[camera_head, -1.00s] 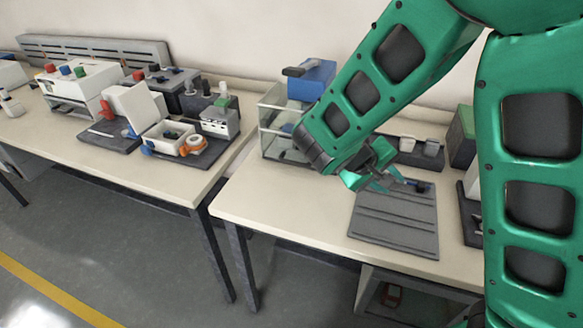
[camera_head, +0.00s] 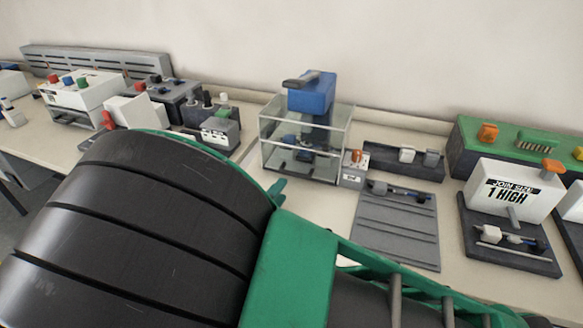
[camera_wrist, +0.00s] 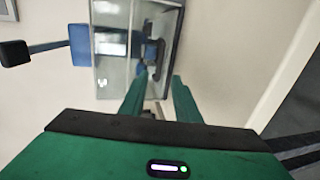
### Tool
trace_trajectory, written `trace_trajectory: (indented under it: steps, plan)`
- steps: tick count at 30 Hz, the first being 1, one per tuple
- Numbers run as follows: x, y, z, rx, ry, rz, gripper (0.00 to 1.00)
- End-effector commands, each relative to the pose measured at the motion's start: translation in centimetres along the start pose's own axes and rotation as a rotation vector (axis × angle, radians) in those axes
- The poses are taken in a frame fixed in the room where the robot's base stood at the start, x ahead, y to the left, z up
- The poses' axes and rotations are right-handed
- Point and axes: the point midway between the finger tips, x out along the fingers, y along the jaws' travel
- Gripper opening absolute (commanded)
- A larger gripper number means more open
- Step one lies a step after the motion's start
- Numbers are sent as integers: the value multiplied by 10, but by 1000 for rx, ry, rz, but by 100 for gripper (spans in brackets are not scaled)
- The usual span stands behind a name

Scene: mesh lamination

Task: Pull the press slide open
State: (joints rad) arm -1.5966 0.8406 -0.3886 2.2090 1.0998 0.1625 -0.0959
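The press (camera_head: 312,95) is a blue block with a dark lever (camera_head: 300,79) on top, standing in a clear-walled box (camera_head: 275,135) at the back of the table. Blue and dark parts show low inside the box; I cannot tell which is the slide. In the wrist view the press appears sideways, its blue block (camera_wrist: 80,45) at left and the clear box (camera_wrist: 112,72) in the middle. My gripper (camera_wrist: 158,75) is open and empty, its green fingers pointing at the box. Touching cannot be told. In the head view my arm hides most of the gripper.
A small box with an orange knob (camera_head: 353,170) stands right of the press. A grooved grey mat (camera_head: 397,235) lies in front of it. A dark tray (camera_head: 380,160), a green unit (camera_head: 470,145) and a white "1 HIGH" unit (camera_head: 510,190) stand further right.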

Motion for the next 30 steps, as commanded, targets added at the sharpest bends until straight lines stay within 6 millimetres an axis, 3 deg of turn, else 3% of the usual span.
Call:
trace_trajectory:
  steps: [9, 15, 28, 30]
  plan:
    - [57, 0, 2, 0, -4, 0, 29]
    - [81, 0, 1, 2, -2, -1, 29]
    - [90, 0, 1, 1, -2, -1, 29]
    - [90, 0, 1, 1, -2, -1, 15]
